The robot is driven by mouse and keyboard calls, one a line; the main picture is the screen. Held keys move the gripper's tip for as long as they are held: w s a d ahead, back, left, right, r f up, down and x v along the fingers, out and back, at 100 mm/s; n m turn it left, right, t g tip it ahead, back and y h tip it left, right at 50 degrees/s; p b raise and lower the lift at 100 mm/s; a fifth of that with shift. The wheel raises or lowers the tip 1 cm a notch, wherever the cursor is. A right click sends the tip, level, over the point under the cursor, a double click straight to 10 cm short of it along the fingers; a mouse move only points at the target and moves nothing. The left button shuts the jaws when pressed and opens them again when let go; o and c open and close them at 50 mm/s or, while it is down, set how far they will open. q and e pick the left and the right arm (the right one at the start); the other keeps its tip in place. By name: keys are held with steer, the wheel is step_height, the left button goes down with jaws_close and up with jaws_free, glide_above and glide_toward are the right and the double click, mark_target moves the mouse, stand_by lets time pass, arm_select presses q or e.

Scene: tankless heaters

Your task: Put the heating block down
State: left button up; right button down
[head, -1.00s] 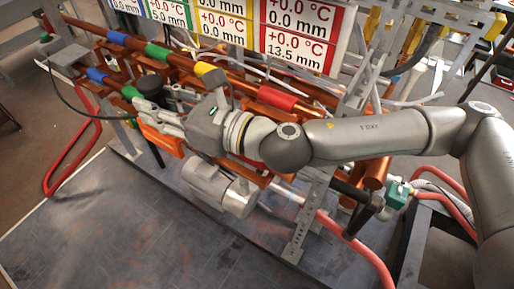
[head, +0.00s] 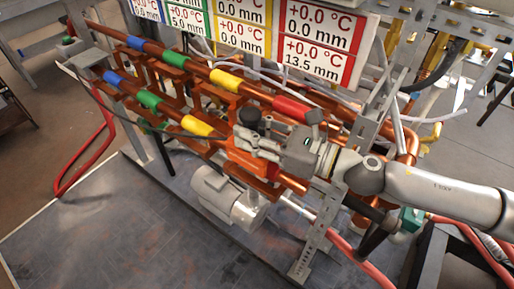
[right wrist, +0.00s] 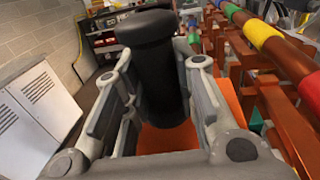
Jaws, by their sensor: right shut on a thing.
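The heating block is an orange body (head: 240,156) with a black cylindrical handle (head: 250,118) on top. My right gripper (head: 250,140) is shut on the heating block by this handle. In the right wrist view the black handle (right wrist: 155,65) stands between the two fingers, and the orange body (right wrist: 165,138) shows below. The block is at the front copper pipe, right of the yellow band (head: 197,126). The gripper hides part of it, and I cannot tell whether it touches the pipe. My left gripper is not in view.
Two copper pipes with blue, green, yellow and red bands run across the frame. A display panel (head: 310,50) with temperature and millimetre readings hangs behind them. A grey cylindrical motor (head: 230,196) sits below. A grey perforated post (head: 315,235) stands to its right. The floor plate (head: 120,235) at front left is clear.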

steer(key=shift+w+d+f, duration=0.1)
steer(key=shift+d+f, duration=0.15)
steer(key=shift+d, duration=0.05)
steer(key=shift+d+f+b, duration=0.2)
steer(key=shift+f+b, duration=0.3)
steer(key=shift+f, duration=1.2)
steer(key=shift+f, duration=0.1)
steer(key=c, duration=1.6)
jaws_free()
steer(key=shift+f, duration=0.2)
steer(key=shift+c, duration=0.2)
steer(key=o, duration=0.5)
steer(key=shift+r, duration=0.15)
